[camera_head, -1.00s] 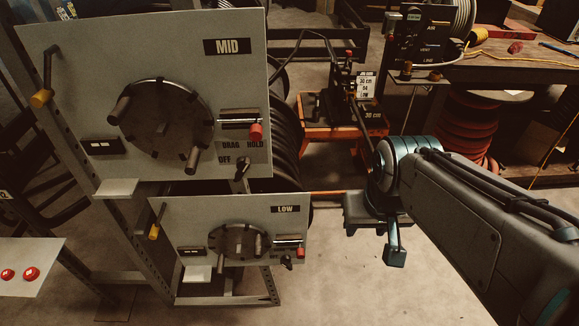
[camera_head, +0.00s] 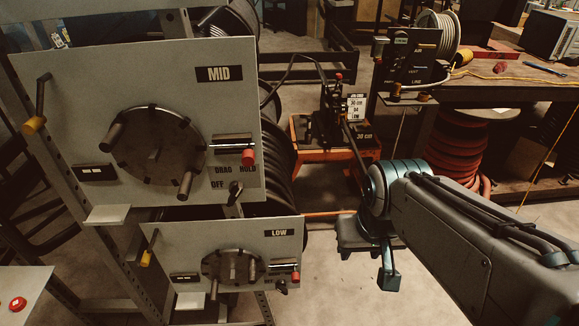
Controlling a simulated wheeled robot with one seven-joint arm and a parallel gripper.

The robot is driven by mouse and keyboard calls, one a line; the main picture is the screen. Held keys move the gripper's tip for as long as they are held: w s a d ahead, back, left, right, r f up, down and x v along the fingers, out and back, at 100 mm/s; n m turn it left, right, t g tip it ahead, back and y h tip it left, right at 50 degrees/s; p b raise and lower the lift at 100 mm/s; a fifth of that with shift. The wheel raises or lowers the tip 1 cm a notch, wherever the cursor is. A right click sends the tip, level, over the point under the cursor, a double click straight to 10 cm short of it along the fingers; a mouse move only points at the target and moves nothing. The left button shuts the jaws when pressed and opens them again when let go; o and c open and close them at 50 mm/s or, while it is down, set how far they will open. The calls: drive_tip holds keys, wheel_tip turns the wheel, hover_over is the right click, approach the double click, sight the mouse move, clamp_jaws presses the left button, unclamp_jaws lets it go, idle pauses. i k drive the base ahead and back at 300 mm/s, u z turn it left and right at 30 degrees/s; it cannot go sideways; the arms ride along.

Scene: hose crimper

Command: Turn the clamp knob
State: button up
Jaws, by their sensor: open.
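No part is labelled as the clamp knob, so I cannot tell which one it is. The MID panel (camera_head: 60,75) has a big round crank wheel (camera_head: 157,150), a red-tipped lever (camera_head: 248,157) and a small black knob (camera_head: 236,188) near the DRAG, HOLD and OFF labels. The LOW panel (camera_head: 205,240) below has a similar smaller wheel (camera_head: 232,268) and a red-tipped part (camera_head: 295,276). A black machine with a red-topped part (camera_head: 338,77) stands behind. My gripper (camera_head: 372,246) hangs right of the LOW panel, open, touching no panel; its far finger is hard to make out.
The black machine rests on an orange stand (camera_head: 308,152). Black hose coils (camera_head: 280,165) sit behind the panels. A wooden bench (camera_head: 500,85) with a hose reel (camera_head: 440,35) stands at the back right. Open floor (camera_head: 335,295) lies below my gripper.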

sight(340, 100)
drive_tip(key=z, duration=0.6)
drive_tip(key=i, duration=1.95)
drive_tip(key=u, duration=0.1)
